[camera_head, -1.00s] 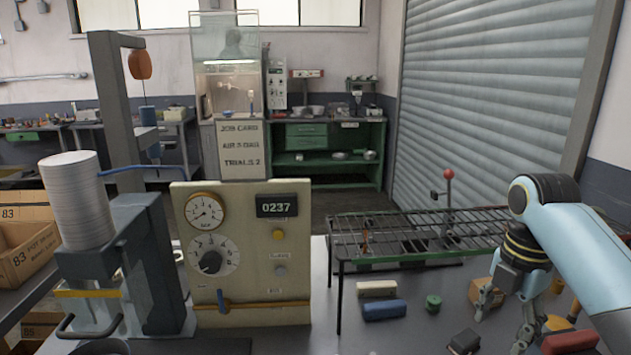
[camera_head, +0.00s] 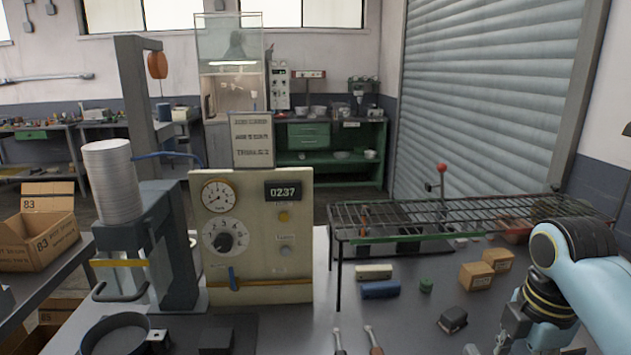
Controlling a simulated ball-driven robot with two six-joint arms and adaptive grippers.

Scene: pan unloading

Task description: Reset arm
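My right arm comes in from the right edge. Its gripper (camera_head: 503,342) is low in the picture over the bench, partly cut off by the bottom edge, so I cannot tell whether it is open or shut. No object shows in it. My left arm and gripper are not in view. A dark round pan (camera_head: 86,342) sits at the lower left, below the press with the white stack, cut off by the bottom edge.
A wire rack (camera_head: 470,212) stands on the bench (camera_head: 410,327). Under or before it are a blue block (camera_head: 380,290), a cream block (camera_head: 373,272), small cartons (camera_head: 476,277) and a dark block (camera_head: 453,320). Two tools (camera_head: 372,338) lie in front. A gauge panel (camera_head: 262,240) stands left.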

